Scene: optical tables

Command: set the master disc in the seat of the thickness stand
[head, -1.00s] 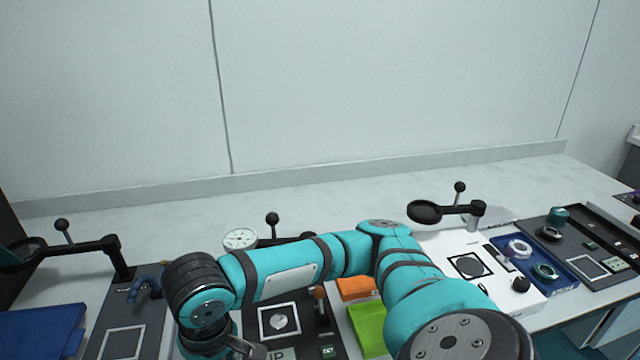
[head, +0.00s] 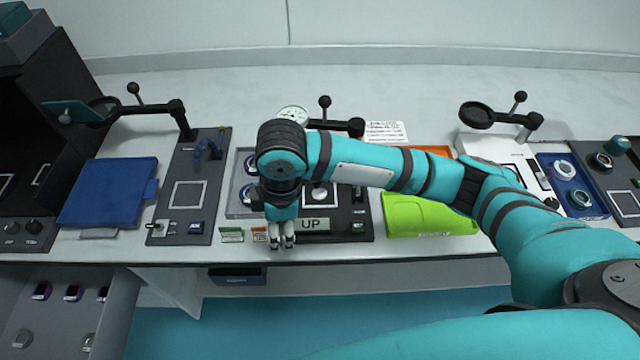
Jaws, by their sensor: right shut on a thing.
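The thickness stand (head: 354,221) is the dark base in the middle of the table, in the head view. A white-framed seat area with a pale round face (head: 318,194) shows on it, partly behind my right arm. A white dial (head: 293,115) is behind the arm. My right gripper (head: 281,241) points down near the table's front edge, left of the UP plate (head: 309,225). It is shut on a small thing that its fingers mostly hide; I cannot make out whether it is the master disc. My left gripper is out of view.
A grey tray (head: 236,207) with ringed parts is left of the stand, partly covered by my arm. A green case (head: 425,216) lies right of it. A blue case (head: 108,190) and a dark fixture (head: 180,226) are further left. A magnifier (head: 477,115) stands at right.

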